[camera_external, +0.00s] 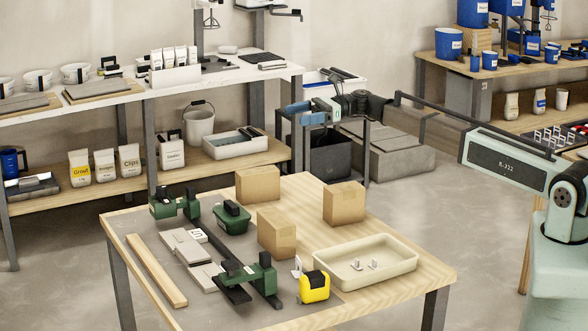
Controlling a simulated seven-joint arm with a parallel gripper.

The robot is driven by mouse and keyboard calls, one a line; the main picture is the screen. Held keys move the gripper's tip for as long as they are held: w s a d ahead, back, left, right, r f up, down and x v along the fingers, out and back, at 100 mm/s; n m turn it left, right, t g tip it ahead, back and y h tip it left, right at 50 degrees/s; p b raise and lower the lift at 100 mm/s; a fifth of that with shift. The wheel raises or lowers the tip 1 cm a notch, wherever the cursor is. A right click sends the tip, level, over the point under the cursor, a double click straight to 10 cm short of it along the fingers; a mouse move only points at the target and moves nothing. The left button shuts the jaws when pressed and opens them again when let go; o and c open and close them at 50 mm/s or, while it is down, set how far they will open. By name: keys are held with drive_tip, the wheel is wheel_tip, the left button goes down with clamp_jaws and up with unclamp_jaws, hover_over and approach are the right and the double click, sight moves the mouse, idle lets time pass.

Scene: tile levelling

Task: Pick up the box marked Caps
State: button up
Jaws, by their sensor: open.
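Three plain cardboard boxes stand on the wooden table: one at the back (257,184), one at the right (344,203) and one nearer the front (277,233). No marking can be read on the faces that show, so I cannot tell which is the Caps box. My gripper (294,112), with blue fingers, is open and empty. It appears up and behind the boxes in the picture, apart from them all.
A cream tray (400,280) with small pale pieces sits at the table's right front. A yellow tape measure (315,287), green tools (262,272), grey tiles (187,246) and a wooden strip (157,270) lie left and front. Shelving (215,78) stands behind.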

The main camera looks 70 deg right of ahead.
drive_tip(key=w+a+f+n+g, duration=0.25)
drive_tip(key=a+n+g, duration=0.4)
drive_tip(key=a, duration=0.75)
wheel_tip(320, 180, up, 2)
drive_tip(key=n+g+h, duration=0.7)
drive_tip(key=n+h, duration=0.4)
drive_tip(key=h, duration=0.1)
hover_over(276, 218)
drive_tip(key=shift+t, duration=0.25)
wheel_tip(276, 218, down, 18)
drive_tip(key=shift+d+f, duration=0.1)
drive_tip(key=shift+c, duration=0.4)
drive_tip(key=c, duration=1.2)
